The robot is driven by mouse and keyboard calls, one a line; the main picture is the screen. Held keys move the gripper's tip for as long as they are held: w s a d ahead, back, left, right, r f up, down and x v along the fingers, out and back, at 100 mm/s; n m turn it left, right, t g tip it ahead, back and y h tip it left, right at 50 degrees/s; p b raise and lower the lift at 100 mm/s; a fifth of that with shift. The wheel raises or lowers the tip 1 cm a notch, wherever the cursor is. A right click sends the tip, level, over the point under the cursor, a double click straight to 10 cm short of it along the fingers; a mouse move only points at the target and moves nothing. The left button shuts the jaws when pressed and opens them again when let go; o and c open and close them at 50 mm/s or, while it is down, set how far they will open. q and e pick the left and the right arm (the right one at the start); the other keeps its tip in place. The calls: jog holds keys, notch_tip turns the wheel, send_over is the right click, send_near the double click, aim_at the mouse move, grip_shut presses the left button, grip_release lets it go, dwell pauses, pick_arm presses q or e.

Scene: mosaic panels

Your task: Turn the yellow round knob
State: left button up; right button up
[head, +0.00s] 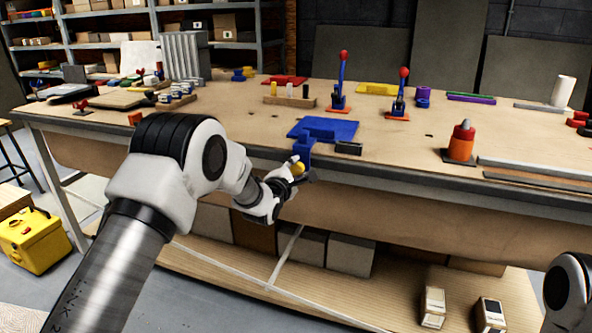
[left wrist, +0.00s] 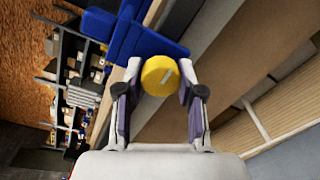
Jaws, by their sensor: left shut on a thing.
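The yellow round knob (head: 298,168) sits at the front of a blue bracket (head: 318,131) fixed at the table's front edge. In the left wrist view the knob (left wrist: 157,76) shows a pale mark on its face, slanted, and the blue bracket (left wrist: 128,38) lies behind it. My left gripper (head: 291,172) reaches the knob from the front; in the left wrist view its fingers (left wrist: 160,82) stand on both sides of the knob, shut on it. The far side of the knob is hidden. My right gripper is out of view.
The wooden workbench (head: 400,150) holds two red-topped levers (head: 341,80), an orange and red piece (head: 461,142) and several small parts. A small black block (head: 348,148) lies beside the bracket. Boxes stand on the shelf below. Space in front of the bench is clear.

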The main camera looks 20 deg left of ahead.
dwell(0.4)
pick_arm(q)
jog(key=o, duration=1.2)
jog(key=shift+c, duration=0.2)
jog(key=s, duration=1.2)
jog(key=shift+a+r, duration=0.3)
jog(key=shift+a, duration=0.15)
